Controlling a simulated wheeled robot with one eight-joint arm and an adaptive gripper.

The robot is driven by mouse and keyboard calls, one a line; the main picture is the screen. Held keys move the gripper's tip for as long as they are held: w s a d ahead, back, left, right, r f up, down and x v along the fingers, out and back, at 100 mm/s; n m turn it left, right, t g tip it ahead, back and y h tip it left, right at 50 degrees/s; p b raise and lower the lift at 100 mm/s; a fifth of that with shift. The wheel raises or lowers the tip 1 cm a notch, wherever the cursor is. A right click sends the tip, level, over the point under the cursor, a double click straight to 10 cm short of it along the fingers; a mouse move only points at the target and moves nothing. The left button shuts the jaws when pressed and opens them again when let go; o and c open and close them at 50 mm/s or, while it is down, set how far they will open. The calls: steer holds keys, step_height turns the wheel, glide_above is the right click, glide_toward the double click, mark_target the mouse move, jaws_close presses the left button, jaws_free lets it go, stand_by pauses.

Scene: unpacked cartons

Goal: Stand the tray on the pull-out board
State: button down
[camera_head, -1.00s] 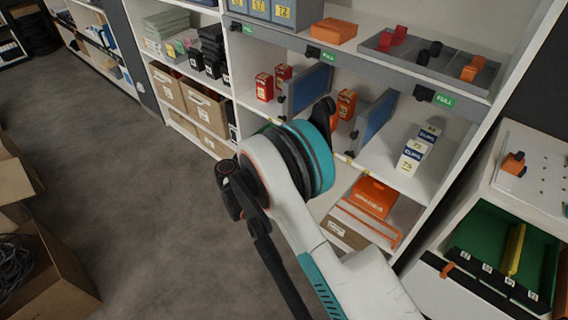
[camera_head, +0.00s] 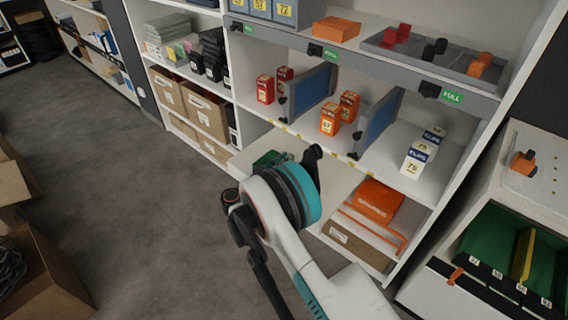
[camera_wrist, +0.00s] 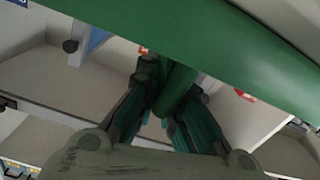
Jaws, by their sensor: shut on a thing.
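My gripper (camera_wrist: 172,100) is shut on a green bar-like part of a large green thing (camera_wrist: 235,45), which I take to be the tray. The green thing crosses the top of the wrist view; its full shape is cut off. In the head view only a small green patch of it (camera_head: 268,158) shows behind my arm, and my fingers are hidden. The grey front strip (camera_head: 385,72) under the upper shelf bears black knobs and green labels, seemingly pull-out boards. They look pushed in. My gripper end is below and in front of this strip.
On the shelf below stand orange boxes (camera_head: 331,119), blue dividers (camera_head: 379,122) and white boxes (camera_head: 419,158). A grey tray (camera_head: 425,53) with coloured blocks sits on the upper shelf. A green bin (camera_head: 500,245) is at right.

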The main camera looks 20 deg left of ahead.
steer(key=c, duration=1.7)
jaws_free()
steer(key=shift+r, duration=0.1)
steer(key=p+v, duration=0.4)
steer(key=v, duration=0.8)
steer(key=shift+a, duration=0.1)
